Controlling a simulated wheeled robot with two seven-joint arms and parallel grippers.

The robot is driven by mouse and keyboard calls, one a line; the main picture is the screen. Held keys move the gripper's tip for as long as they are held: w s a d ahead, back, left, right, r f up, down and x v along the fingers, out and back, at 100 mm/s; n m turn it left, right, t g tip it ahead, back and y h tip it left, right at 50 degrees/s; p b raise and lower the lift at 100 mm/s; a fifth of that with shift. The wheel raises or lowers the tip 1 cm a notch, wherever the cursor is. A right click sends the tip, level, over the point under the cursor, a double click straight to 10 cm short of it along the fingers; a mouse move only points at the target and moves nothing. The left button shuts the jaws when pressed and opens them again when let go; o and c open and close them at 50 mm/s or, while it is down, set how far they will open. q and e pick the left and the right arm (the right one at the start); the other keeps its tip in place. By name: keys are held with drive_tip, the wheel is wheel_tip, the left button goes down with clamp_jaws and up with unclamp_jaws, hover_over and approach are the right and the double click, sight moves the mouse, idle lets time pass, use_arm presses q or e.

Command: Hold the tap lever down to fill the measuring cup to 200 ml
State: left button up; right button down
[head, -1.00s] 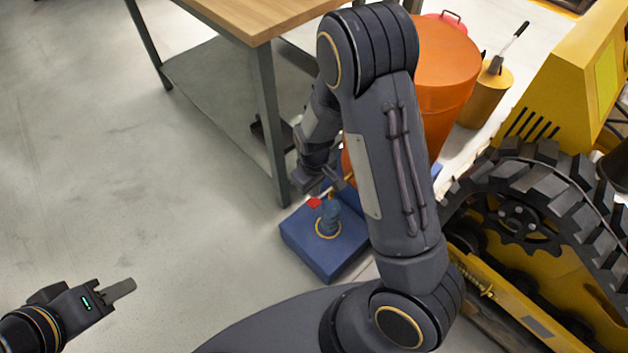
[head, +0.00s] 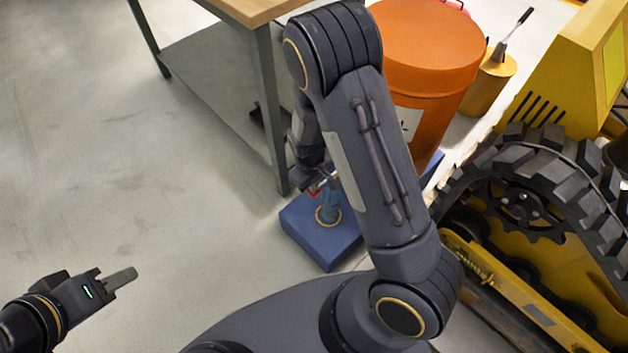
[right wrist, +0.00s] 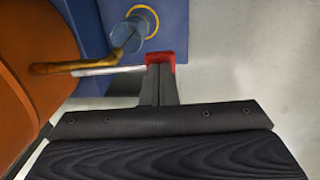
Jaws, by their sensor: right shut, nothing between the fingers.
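The tap's metal lever (right wrist: 108,70) extends from the brass spout (right wrist: 62,67) and ends in a red tip (right wrist: 160,57). In the head view the red tip (head: 313,192) is partly covered by my right gripper (head: 318,184). In the right wrist view my right gripper (right wrist: 160,78) is shut and empty, its fingertips at the red tip; I cannot tell whether they press on it. The clear bluish measuring cup (right wrist: 128,38) stands under the spout outlet; it also shows in the head view (head: 331,208). Its level is unreadable. My left gripper (head: 121,279) is far left, seen edge-on.
The orange drum (head: 432,60) stands behind my right arm. A wooden-topped table (head: 250,8) is at the back, and a yellow tracked machine (head: 545,235) at the right. The left floor is clear.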

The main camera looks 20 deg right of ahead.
sight(310, 193)
drive_tip(key=shift+s+a+f+h, duration=0.1)
drive_tip(key=shift+a+f+h, duration=0.15)
drive_tip(key=shift+f+h, duration=0.45)
drive_tip(key=shift+f+t+h+b, duration=0.6)
drive_tip(key=shift+f+h, duration=0.2)
drive_tip(key=shift+f, duration=0.15)
drive_tip(key=shift+d+f+h+b, duration=0.1)
drive_tip(key=shift+f+h+b, duration=0.3)
drive_tip(key=shift+f+h, duration=0.35)
drive_tip(key=shift+d+f, duration=0.1)
drive_tip(key=shift+f, duration=0.35)
drive_tip(key=shift+r, duration=0.25)
idle(2.6)
drive_tip(key=shift+r+p, duration=0.55)
drive_tip(key=shift+r, duration=0.15)
